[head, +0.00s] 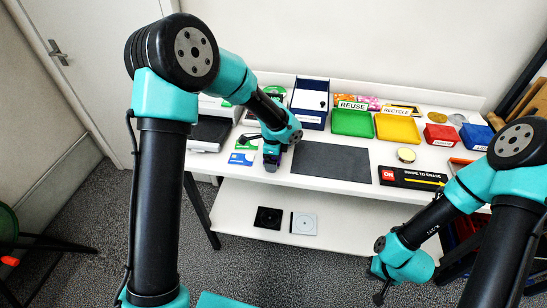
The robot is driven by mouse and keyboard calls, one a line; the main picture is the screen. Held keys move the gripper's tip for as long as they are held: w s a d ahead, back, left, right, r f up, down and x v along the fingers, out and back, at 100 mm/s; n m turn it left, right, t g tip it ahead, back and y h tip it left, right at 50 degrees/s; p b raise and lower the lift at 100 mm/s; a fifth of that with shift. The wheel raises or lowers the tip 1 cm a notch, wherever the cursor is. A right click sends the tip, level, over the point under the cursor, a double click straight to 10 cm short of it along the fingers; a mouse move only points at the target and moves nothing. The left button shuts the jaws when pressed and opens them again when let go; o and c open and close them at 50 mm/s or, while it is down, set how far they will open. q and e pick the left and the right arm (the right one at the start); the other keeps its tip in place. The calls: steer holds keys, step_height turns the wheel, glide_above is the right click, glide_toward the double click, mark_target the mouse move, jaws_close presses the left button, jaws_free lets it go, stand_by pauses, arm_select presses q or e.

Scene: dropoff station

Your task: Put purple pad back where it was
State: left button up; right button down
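I cannot make out a plainly purple pad. A small pink and purple patterned item (372,102) lies at the back of the table, behind the green REUSE tray (352,123); I cannot tell whether it is the pad. A dark grey mat (330,161) lies bare in the middle of the table. My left gripper (271,163) is above the table just left of the mat, pointing down; its fingers are too small to read. My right gripper (377,286) hangs low in front of the table, apart from it; its opening is unclear.
A yellow RECYCLE tray (397,129), red box (440,135), blue box (476,138) and dark blue bin (310,104) stand at the back. A black sign (411,179) and round tin (405,155) lie right of the mat. Disc cases (303,224) lie on the lower shelf (350,222).

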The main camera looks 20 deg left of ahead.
arm_select(q)
step_height(320, 180, up, 12)
steer(key=shift+r, duration=0.15)
stand_by(0.4)
stand_by(0.5)
